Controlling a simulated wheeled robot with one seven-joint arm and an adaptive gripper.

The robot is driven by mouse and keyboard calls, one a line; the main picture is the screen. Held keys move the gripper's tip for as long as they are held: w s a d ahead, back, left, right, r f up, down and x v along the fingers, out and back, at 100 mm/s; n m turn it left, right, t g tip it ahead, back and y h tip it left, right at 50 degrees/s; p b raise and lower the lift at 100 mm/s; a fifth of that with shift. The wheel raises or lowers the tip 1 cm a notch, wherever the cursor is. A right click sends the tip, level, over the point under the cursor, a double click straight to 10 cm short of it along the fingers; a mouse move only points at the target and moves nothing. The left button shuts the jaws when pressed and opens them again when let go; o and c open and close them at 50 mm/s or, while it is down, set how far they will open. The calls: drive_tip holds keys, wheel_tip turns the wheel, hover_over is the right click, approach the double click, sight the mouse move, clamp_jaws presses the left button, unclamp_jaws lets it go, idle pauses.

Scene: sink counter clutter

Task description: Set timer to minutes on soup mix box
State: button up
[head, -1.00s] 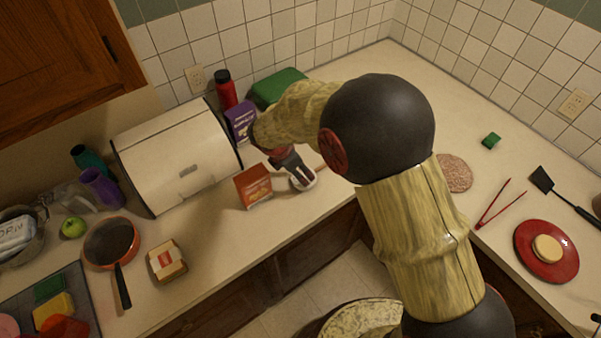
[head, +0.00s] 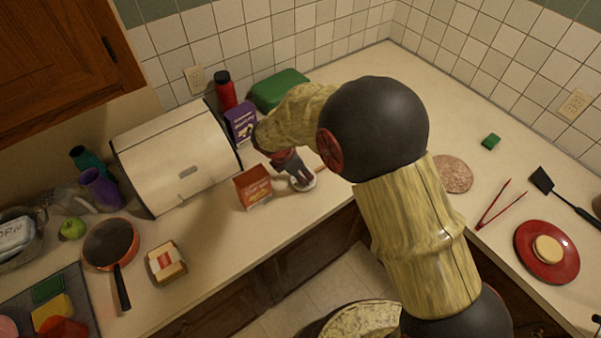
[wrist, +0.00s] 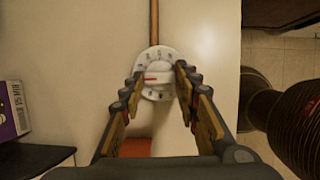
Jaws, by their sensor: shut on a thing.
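A round white timer (wrist: 157,75) with dark marks and a red pointer lies face up on the counter; part of it shows under my gripper in the head view (head: 304,184). My gripper (wrist: 159,80) is shut on the timer, one finger at each side of its dial. It also shows in the head view (head: 296,172). An orange box (head: 253,187) stands just left of the gripper. A purple box (head: 240,122) stands behind, by the bread box, and its printed face shows in the wrist view (wrist: 12,110). I cannot read which box is soup mix.
A white bread box (head: 175,160) stands left, with a red bottle (head: 226,92) and a green block-like thing (head: 278,90) behind. A thin wooden rod (wrist: 154,22) lies just beyond the timer. Counter to the right is mostly clear up to a speckled round mat (head: 453,174).

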drive_tip(key=c, duration=0.3)
drive_tip(key=shift+m, duration=0.3)
drive_tip(key=shift+c, duration=0.2)
drive_tip(key=m, duration=0.3)
drive_tip(key=shift+m+g+p, duration=0.35)
drive_tip(key=shift+m+g, duration=0.05)
drive_tip(key=m, duration=0.4)
drive_tip(key=shift+w+m+g, duration=0.2)
drive_tip(key=shift+m+g, duration=0.1)
drive_tip(key=shift+g, duration=0.1)
drive_tip(key=m+g, duration=0.1)
drive_tip(key=m, duration=0.3)
drive_tip(key=shift+m+p, duration=0.3)
drive_tip(key=shift+p, duration=0.1)
drive_tip(key=m, duration=0.4)
drive_tip(key=shift+w+d+m+g, duration=0.1)
drive_tip(key=shift+w+m+g, duration=0.05)
drive_tip(key=shift+m+g, duration=0.15)
drive_tip(key=shift+y, duration=0.3)
drive_tip(key=o, duration=1.2)
drive_tip(key=shift+c, duration=0.2)
